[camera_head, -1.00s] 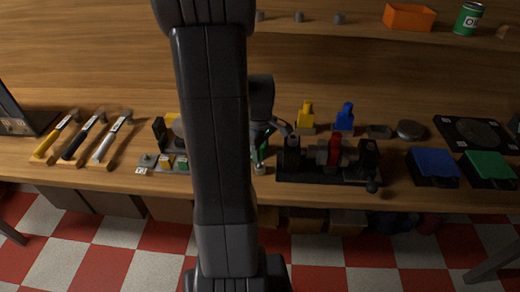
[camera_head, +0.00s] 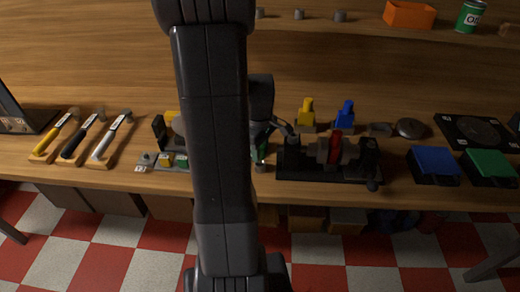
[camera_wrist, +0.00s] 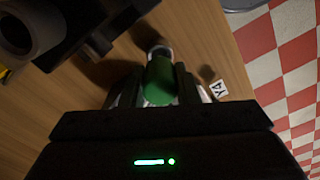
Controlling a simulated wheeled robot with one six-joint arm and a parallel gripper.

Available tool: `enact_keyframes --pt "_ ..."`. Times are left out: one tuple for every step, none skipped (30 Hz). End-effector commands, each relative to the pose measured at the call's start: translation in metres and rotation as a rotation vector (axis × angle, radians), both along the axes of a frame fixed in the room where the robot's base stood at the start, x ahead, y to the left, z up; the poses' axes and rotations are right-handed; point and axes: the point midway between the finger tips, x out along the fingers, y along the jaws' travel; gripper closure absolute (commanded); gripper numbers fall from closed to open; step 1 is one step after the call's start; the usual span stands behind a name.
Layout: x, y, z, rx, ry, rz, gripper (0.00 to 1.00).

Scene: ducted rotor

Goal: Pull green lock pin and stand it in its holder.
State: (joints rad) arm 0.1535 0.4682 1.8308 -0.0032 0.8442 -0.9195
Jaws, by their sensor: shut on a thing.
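The green lock pin (camera_wrist: 158,82) is between the fingers of my gripper (camera_wrist: 153,88) in the wrist view, and the gripper is shut on it. In the head view the green pin (camera_head: 262,150) is a small patch beside my arm, above the short grey holder (camera_head: 260,167) near the bench's front edge. My arm hides much of this area.
A black fixture with a red part (camera_head: 335,148) stands right of the holder. Yellow (camera_head: 306,118) and blue (camera_head: 345,117) pieces stand behind it. A small plate with coloured blocks (camera_head: 165,162) lies left of my arm.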

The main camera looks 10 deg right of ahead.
Motion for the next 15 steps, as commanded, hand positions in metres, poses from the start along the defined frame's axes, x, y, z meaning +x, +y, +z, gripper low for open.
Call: enact_keyframes --pt "0.000 0.000 -0.003 0.000 0.000 0.000 1.00" --pt "0.000 0.000 -0.004 0.000 0.000 0.000 1.00" --pt "0.000 0.000 -0.005 0.000 0.000 0.000 1.00" --pt "0.000 0.000 -0.006 0.000 0.000 0.000 1.00" --pt "0.000 0.000 -0.007 0.000 0.000 0.000 1.00" --pt "0.000 0.000 -0.008 0.000 0.000 0.000 1.00" --pt "0.000 0.000 -0.009 0.000 0.000 0.000 1.00" --pt "0.000 0.000 -0.010 0.000 0.000 0.000 1.00" --pt "0.000 0.000 -0.011 0.000 0.000 0.000 1.00" --pt "0.000 0.000 -0.012 0.000 0.000 0.000 1.00" --pt "0.000 0.000 -0.013 0.000 0.000 0.000 1.00" --pt "0.000 0.000 -0.014 0.000 0.000 0.000 1.00" --pt "0.000 0.000 -0.015 0.000 0.000 0.000 1.00" --pt "0.000 0.000 -0.016 0.000 0.000 0.000 1.00" --pt "0.000 0.000 -0.017 0.001 0.001 0.000 1.00"
